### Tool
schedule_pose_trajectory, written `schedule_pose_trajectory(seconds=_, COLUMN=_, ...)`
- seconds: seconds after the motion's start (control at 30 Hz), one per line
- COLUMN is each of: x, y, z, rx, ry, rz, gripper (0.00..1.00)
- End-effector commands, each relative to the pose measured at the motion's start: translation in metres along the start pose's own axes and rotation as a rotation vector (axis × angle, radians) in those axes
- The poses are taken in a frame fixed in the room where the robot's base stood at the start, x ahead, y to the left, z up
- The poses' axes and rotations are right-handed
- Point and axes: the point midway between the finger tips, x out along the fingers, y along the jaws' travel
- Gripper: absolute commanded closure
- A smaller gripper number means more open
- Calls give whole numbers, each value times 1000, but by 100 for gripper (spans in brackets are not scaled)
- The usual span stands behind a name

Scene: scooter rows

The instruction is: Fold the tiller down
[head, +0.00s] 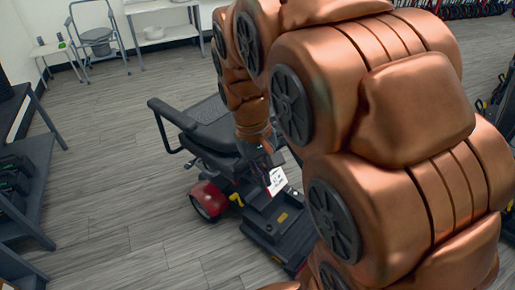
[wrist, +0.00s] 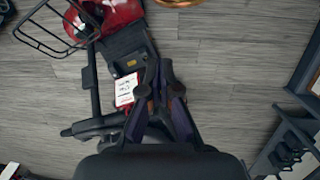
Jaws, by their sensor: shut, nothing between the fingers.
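The mobility scooter (head: 215,140) stands on the floor, with a black seat and a red rear cover (head: 208,200). My arm hides its front in the head view. In the wrist view its red front part (wrist: 118,12) and wire basket (wrist: 48,30) are at the upper left. A dark bar (wrist: 93,95) runs below them; I cannot tell whether it is the tiller. A white card (head: 276,181) hangs by the deck and also shows in the wrist view (wrist: 124,90). My gripper (wrist: 161,66) is shut and empty, just right of the card; contact is unclear.
A dark shelf rack (head: 25,180) stands at the left edge. A grey chair frame (head: 97,38) and a white bench (head: 155,30) stand at the back. Open wooden floor (head: 110,150) lies left of the scooter.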

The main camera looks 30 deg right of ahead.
Motion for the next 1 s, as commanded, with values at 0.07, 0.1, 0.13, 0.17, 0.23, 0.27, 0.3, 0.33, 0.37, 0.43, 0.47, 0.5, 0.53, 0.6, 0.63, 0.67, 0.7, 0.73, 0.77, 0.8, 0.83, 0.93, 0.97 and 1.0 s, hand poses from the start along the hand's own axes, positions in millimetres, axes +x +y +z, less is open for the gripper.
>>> schedule_pose_trajectory(seconds=0.07, x=-7, y=8, z=-23, rx=3, ry=-1, rz=12, gripper=100)
schedule_pose_trajectory(seconds=0.1, x=-8, y=13, z=-33, rx=4, ry=-5, rz=18, gripper=100)
schedule_pose_trajectory(seconds=0.13, x=-10, y=16, z=-41, rx=4, ry=-4, rz=22, gripper=100)
schedule_pose_trajectory(seconds=0.17, x=-13, y=19, z=-49, rx=3, ry=-2, rz=27, gripper=100)
schedule_pose_trajectory(seconds=0.23, x=-14, y=26, z=-68, rx=1, ry=-8, rz=37, gripper=100)
schedule_pose_trajectory(seconds=0.27, x=-16, y=29, z=-75, rx=0, ry=-7, rz=42, gripper=100)
schedule_pose_trajectory(seconds=0.3, x=-18, y=33, z=-86, rx=-2, ry=-7, rz=49, gripper=100)
schedule_pose_trajectory(seconds=0.33, x=-18, y=36, z=-93, rx=-4, ry=-12, rz=52, gripper=100)
schedule_pose_trajectory(seconds=0.37, x=-18, y=39, z=-100, rx=-6, ry=-15, rz=56, gripper=100)
schedule_pose_trajectory(seconds=0.43, x=-19, y=45, z=-119, rx=-13, ry=-15, rz=64, gripper=100)
schedule_pose_trajectory(seconds=0.47, x=-18, y=48, z=-126, rx=-15, ry=-19, rz=67, gripper=100)
schedule_pose_trajectory(seconds=0.5, x=-18, y=52, z=-136, rx=-19, ry=-20, rz=72, gripper=100)
schedule_pose_trajectory(seconds=0.53, x=-18, y=54, z=-144, rx=-24, ry=-18, rz=76, gripper=100)
schedule_pose_trajectory(seconds=0.6, x=-16, y=61, z=-162, rx=-34, ry=-24, rz=83, gripper=100)
schedule_pose_trajectory(seconds=0.63, x=-15, y=63, z=-169, rx=-39, ry=-23, rz=86, gripper=100)
schedule_pose_trajectory(seconds=0.67, x=-15, y=65, z=-177, rx=-43, ry=-22, rz=89, gripper=100)
schedule_pose_trajectory(seconds=0.7, x=-12, y=69, z=-186, rx=-49, ry=-27, rz=90, gripper=100)
schedule_pose_trajectory(seconds=0.73, x=-10, y=71, z=-193, rx=-55, ry=-31, rz=91, gripper=100)
schedule_pose_trajectory(seconds=0.77, x=-9, y=73, z=-200, rx=-61, ry=-30, rz=93, gripper=100)
schedule_pose_trajectory(seconds=0.8, x=-7, y=76, z=-210, rx=-69, ry=-31, rz=95, gripper=100)
schedule_pose_trajectory(seconds=0.83, x=-4, y=78, z=-216, rx=-74, ry=-35, rz=96, gripper=100)
schedule_pose_trajectory(seconds=0.93, x=3, y=84, z=-240, rx=-97, ry=-34, rz=100, gripper=100)
schedule_pose_trajectory(seconds=0.97, x=7, y=86, z=-246, rx=-103, ry=-37, rz=99, gripper=100)
schedule_pose_trajectory(seconds=1.0, x=10, y=88, z=-255, rx=-112, ry=-37, rz=99, gripper=100)
